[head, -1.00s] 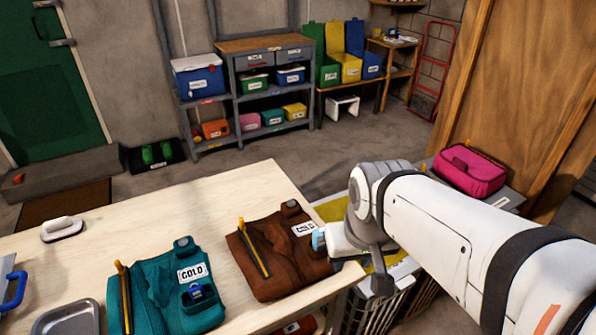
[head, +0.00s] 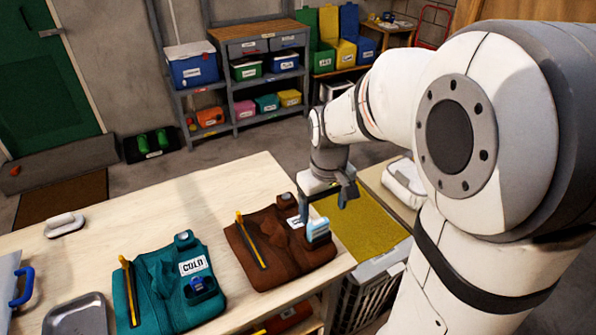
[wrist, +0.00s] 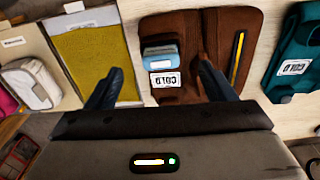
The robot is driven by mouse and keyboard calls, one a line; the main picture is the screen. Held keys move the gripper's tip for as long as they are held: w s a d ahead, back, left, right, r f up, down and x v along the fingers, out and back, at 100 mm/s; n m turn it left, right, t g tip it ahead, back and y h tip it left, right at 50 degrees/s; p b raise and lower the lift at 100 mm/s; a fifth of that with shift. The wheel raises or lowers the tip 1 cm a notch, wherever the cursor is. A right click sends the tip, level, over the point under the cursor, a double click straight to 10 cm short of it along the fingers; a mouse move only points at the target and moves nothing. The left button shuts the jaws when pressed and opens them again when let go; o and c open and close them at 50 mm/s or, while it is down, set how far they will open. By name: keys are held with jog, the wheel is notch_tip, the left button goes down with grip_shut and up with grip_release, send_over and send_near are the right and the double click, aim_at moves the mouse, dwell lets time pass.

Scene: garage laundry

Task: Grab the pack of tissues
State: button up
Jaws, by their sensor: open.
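The pack of tissues (head: 318,229) looks like a small light-blue and white pack on the right part of the brown fabric organiser (head: 262,270), near its "COLD" label. In the wrist view the pack (wrist: 161,58) lies on the brown organiser (wrist: 185,24), ahead of my gripper and between the lines of its fingers. My gripper (head: 328,192) is open and empty, above and just behind the pack in the head view. Both dark fingers show apart in the wrist view (wrist: 160,72). The pack is in clear sight; no finger touches it visibly.
A teal organiser (head: 160,300) with another "COLD" label and a blue padlock lies left on the wooden table (head: 130,220). A yellow mat (head: 358,225) and a white pouch (head: 405,182) lie beyond the table's right edge. A grey tray (head: 75,318) is at front left.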

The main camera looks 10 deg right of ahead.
aim_at(318, 222)
jog(key=shift+w+f, duration=0.4)
jog(key=shift+w, duration=0.45)
jog(key=f, duration=0.4)
jog(key=f+p, duration=0.1)
jog(key=f, duration=0.2)
jog(key=shift+w+a+f, duration=0.15)
jog(key=shift+a+f, duration=0.05)
jog(key=shift+f, duration=0.2)
jog(key=c, duration=1)
